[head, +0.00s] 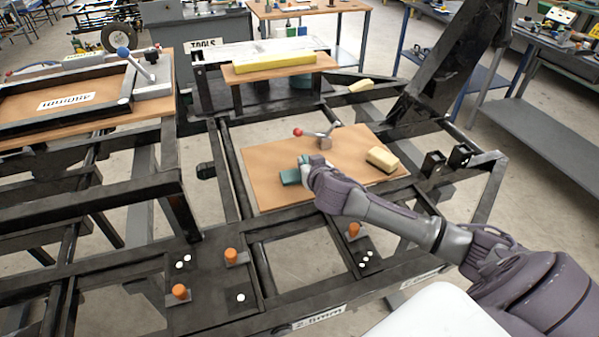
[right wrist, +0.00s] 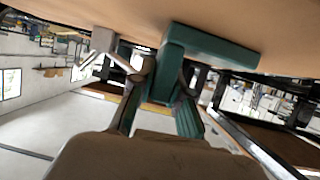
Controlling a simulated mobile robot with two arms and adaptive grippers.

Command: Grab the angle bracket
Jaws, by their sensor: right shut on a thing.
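The teal angle bracket (head: 289,177) is at the left-middle of the brown board (head: 270,157) in the head view. In the right wrist view the bracket (right wrist: 215,50) shows as an L shape, one leg along the board and the other between my fingers. My right gripper (head: 305,166) reaches in from the right over the board. In the right wrist view my right gripper (right wrist: 166,80) is shut on the bracket's leg. The bracket looks close to or against the board; I cannot tell whether it is lifted. My left gripper is not in view.
A toggle clamp (head: 324,139) with a red knob stands behind the bracket. A tan block (head: 381,159) lies at the board's right. Orange knobs (head: 231,256) and black frame beams (head: 300,213) lie in front. A yellow bar (head: 274,62) sits on a shelf behind.

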